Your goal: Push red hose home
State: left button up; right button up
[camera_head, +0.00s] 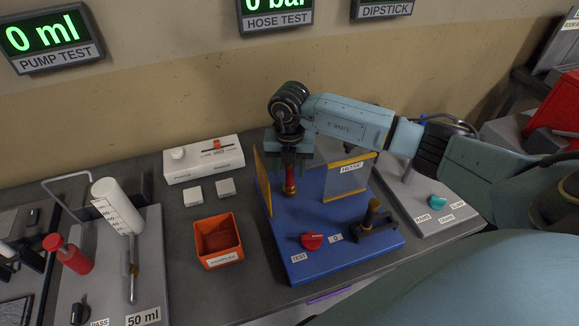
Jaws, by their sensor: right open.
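The red hose (289,173) stands upright on the blue hose-test base (283,225), with a brass fitting (290,188) at its lower end. My right gripper (290,158) points down over the top of the hose, open. Its fingers are at the hose's upper part, and I cannot tell whether they touch it. The gripper hides the hose's top. Whether the fitting is fully seated cannot be told from here. My left gripper is not in view.
A yellow-edged panel (262,181) stands left of the hose and a clear one (346,181) right of it. A red knob (312,241) and a black stand (376,222) are in front. An orange bin (218,241) sits to the left.

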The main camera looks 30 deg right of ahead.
notch_tip(320, 180, up, 13)
jog(key=shift+r+b, duration=0.15)
jog(key=shift+b, duration=0.25)
